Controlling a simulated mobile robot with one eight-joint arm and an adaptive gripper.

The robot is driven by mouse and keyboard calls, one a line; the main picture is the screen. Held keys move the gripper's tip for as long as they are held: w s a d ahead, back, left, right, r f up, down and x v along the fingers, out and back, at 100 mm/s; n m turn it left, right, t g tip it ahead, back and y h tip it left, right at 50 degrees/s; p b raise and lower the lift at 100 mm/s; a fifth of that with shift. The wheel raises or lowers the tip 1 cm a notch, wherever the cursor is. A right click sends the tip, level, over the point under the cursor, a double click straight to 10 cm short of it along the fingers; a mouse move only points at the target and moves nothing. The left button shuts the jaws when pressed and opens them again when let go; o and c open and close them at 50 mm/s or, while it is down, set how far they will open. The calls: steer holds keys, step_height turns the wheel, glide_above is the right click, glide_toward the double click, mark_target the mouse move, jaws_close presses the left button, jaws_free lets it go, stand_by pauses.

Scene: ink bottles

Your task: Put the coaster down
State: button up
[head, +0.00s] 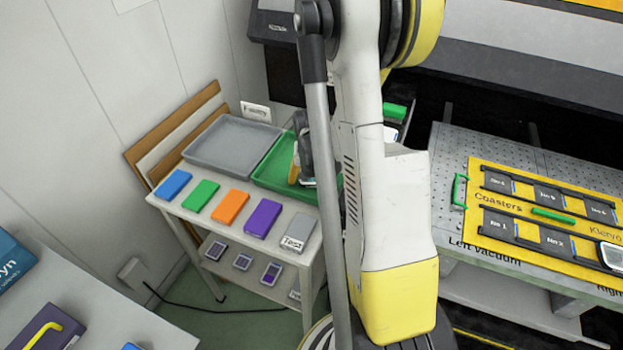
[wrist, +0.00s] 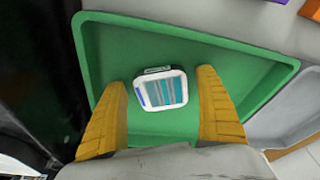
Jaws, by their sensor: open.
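A small white-rimmed coaster (wrist: 161,92) with teal, blue and grey stripes lies in the green tray (wrist: 225,62), as the wrist view shows. My gripper (wrist: 163,78) is open, with one yellow finger on each side of the coaster and a visible gap on both sides. In the head view my gripper (head: 302,160) is over the green tray (head: 268,174), partly hidden by my arm. I cannot make out the coaster clearly there.
A grey tray (head: 232,142) stands left of the green tray. Coloured blocks, including an orange one (head: 230,207), line the table's front edge. A yellow board (head: 485,209) marked Coasters lies on the metal bench at right. Bare tray floor surrounds the coaster.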

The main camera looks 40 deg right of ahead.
steer(key=p+v, duration=0.5)
steer(key=v, duration=0.7)
steer(key=s+a+r+n+t, duration=0.1)
steer(key=s+a+r+n, duration=0.1)
steer(key=a+r, duration=0.3)
steer(key=s+a+r+n+t+y, duration=0.1)
steer(key=s+a+r+n+t, duration=0.1)
steer(key=a, duration=1)
steer(key=s+a+r+n+t+y, duration=0.1)
steer(key=s+a+r+n+t, duration=0.1)
steer(key=a+r+n, duration=0.3)
steer(key=s+a+r, duration=0.1)
steer(key=a+r, duration=0.2)
steer(key=a, duration=0.1)
steer(key=shift+s+b, duration=0.3)
steer(key=shift+r, duration=0.1)
